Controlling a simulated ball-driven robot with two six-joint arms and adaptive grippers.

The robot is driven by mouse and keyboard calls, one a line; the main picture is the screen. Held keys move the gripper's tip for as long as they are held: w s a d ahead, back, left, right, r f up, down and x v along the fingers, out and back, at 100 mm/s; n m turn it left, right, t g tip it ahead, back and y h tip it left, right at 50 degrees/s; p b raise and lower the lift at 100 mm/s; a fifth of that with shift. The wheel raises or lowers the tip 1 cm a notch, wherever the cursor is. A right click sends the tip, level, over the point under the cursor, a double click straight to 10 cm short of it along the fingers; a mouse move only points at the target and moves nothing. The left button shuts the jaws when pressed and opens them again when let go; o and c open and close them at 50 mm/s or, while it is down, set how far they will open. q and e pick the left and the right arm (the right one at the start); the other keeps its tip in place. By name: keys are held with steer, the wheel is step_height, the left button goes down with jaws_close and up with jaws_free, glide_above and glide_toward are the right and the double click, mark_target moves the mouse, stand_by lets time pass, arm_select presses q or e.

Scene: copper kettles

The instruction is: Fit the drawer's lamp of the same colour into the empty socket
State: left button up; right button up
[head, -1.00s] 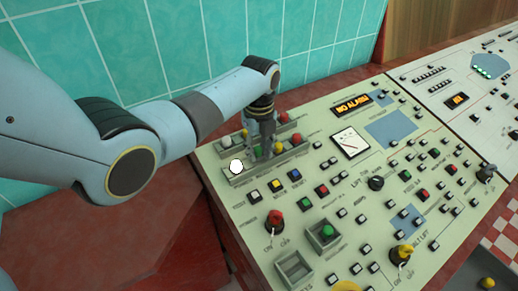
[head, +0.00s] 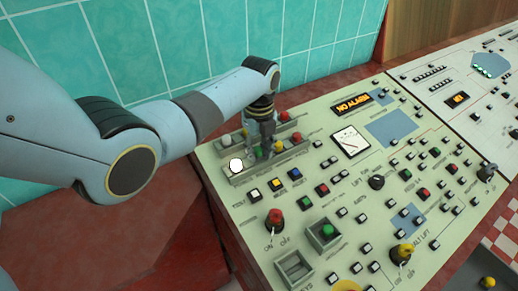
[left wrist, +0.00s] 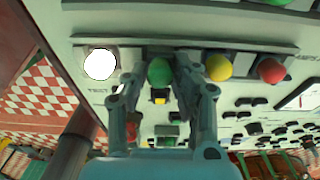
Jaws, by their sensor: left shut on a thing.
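My left gripper (head: 264,144) is over the front lamp row (head: 246,178), shut on a green lamp (left wrist: 159,72). The lamp stands between a lit white lamp (left wrist: 100,64) and a yellow lamp (left wrist: 219,67). A red lamp (left wrist: 270,70) ends this row on the right. I cannot tell whether the green lamp sits fully in its socket, as the fingers hide its sides. Behind, a second row shows a grey-white lamp (head: 226,140), a yellow one (head: 245,132) and a red one (head: 283,116); my gripper hides its middle. My right gripper is not in view.
The console has close-set buttons, a red knob (head: 275,218), a square box with a green button (head: 327,231), an empty square recess (head: 294,267) and a yellow knob (head: 403,252). A dial meter (head: 350,143) is to the right. A tiled wall (head: 210,40) stands behind.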

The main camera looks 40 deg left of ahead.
arm_select(q)
steer(key=shift+f, duration=0.4)
steer(key=shift+r, duration=0.25)
steer(key=shift+r, duration=0.45)
steer(key=shift+f, duration=0.7)
stand_by(1.4)
steer(key=o, duration=1)
steer(key=shift+r, duration=4)
